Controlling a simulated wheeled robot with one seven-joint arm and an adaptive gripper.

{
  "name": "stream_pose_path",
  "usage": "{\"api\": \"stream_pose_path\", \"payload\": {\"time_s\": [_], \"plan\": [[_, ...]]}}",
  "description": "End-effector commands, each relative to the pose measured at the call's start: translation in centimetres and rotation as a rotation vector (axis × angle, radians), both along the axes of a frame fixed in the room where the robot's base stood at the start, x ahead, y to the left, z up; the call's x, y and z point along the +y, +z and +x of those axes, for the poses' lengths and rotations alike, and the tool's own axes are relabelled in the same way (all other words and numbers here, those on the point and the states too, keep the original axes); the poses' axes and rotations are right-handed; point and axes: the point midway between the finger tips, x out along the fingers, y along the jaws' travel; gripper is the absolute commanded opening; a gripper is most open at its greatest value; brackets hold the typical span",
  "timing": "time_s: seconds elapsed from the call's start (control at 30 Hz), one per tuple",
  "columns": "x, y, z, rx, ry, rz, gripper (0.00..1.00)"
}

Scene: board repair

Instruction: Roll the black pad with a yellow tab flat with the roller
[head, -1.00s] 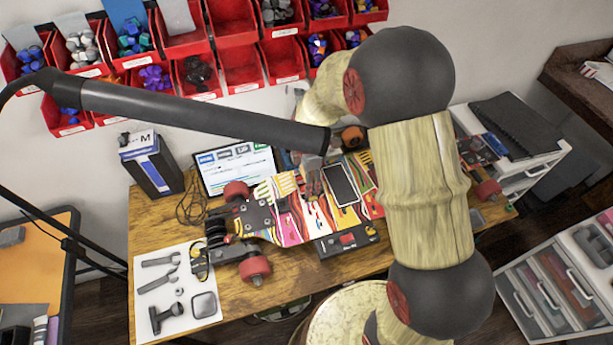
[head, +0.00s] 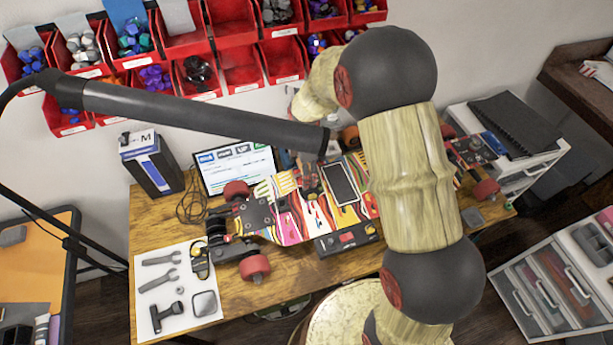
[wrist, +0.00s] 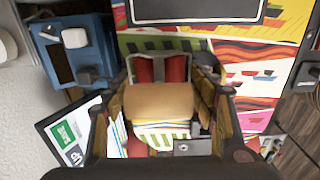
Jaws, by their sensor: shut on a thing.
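My gripper (wrist: 160,112) is shut on the roller, whose tan cylinder (wrist: 160,102) lies across between the fingers in the wrist view. Red parts in a grey frame show just beyond the cylinder. In the head view my gripper (head: 311,180) is over the middle of the colourful skateboard deck, left of a dark, pale-edged rectangle (head: 341,184). This rectangle, perhaps the black pad, also shows at the top of the wrist view (wrist: 195,10). I cannot make out a yellow tab on it. Whether the roller touches the deck is unclear.
The skateboard (head: 290,217) spans the wooden table (head: 180,208). A black box (head: 347,240) stands at its front edge. A tablet (head: 235,168) and a blue-black carton (head: 150,163) stand behind. A white sheet (head: 160,322) with tools lies front left. A lamp arm (head: 200,112) crosses above.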

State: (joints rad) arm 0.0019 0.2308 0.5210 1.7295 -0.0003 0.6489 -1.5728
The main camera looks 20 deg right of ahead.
Motion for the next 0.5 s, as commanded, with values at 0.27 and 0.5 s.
{"api": "stream_pose_path", "payload": {"time_s": [0.27,0.5], "plan": [[0.0,0.2,1.8,-0.003,0.000,0.000,0.25],[0.0,0.2,2.1,-0.003,0.000,0.000,0.25]]}}
